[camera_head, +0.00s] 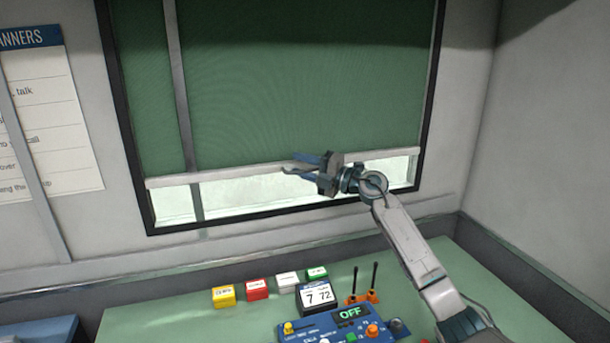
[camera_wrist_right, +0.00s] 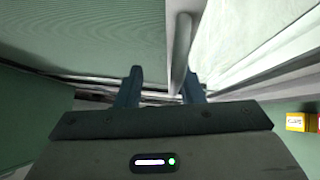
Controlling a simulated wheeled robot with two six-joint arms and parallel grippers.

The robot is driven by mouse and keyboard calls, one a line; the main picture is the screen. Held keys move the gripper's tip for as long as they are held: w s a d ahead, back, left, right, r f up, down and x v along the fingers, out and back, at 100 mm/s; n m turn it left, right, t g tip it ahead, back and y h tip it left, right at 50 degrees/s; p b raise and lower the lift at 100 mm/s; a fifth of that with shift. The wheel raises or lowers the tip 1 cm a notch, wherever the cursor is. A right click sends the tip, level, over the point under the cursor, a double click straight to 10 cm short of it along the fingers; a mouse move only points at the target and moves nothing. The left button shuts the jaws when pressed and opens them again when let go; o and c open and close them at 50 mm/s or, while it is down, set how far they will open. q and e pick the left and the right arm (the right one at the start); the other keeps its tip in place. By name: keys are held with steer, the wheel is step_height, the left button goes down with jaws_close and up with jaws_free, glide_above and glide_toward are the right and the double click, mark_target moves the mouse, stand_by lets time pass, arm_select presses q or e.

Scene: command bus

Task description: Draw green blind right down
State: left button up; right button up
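The green blind (camera_head: 290,80) covers most of the window in the head view. Its pale bottom bar (camera_head: 235,171) hangs above the sill, and a strip of bright glass (camera_head: 260,190) shows below it. My right gripper (camera_head: 298,164) is at the bar, right of its middle. In the right wrist view, the fingers of my right gripper (camera_wrist_right: 163,88) are spread, with the bar (camera_wrist_right: 181,50) in the gap, nearer the right finger. I see no clear grip on it. The blind's cloth (camera_wrist_right: 90,35) fills the upper left there. My left gripper is not in view.
A green desk (camera_head: 160,320) stands below the window. A grey vertical strip (camera_head: 178,85) crosses the window's left part.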

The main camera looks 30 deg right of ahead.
steer(key=s+a+p, duration=0.4)
steer(key=s+p, duration=0.1)
steer(key=s, duration=0.2)
steer(key=s+a+r+p, duration=0.1)
steer(key=s+a+p, duration=0.3)
steer(key=s, duration=0.3)
steer(key=shift+r+p, duration=0.2)
steer(key=shift+p, duration=0.7)
